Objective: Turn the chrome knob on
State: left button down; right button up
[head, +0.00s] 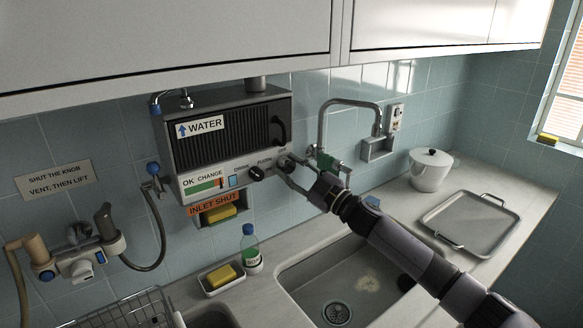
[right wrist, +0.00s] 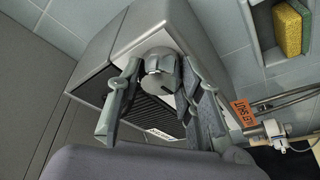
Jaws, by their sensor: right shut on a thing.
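The chrome knob (head: 285,162) is at the lower right of the front panel of the grey wall-mounted WATER unit (head: 262,165). In the right wrist view the knob (right wrist: 160,66) is a round silver cap between the two fingertips. My right gripper (head: 294,167) is shut on it, reaching in from the right; the same gripper fills the right wrist view (right wrist: 159,76). The fingers partly cover the knob in the head view, so its turn angle is hard to read. My left gripper is not in view.
A black knob (head: 257,174) sits just left of the chrome one. A faucet (head: 350,103) rises to the right. Below are a sink (head: 300,268), a bottle (head: 250,250) and a sponge dish (head: 221,281). A pot (head: 431,172) and tray (head: 470,222) stand right.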

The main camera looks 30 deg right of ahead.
jog(key=shift+n, duration=0.5)
jog(key=o, duration=1.2)
jog(key=shift+c, duration=0.2)
jog(key=v, duration=1.2)
jog(key=shift+d, duration=0.15)
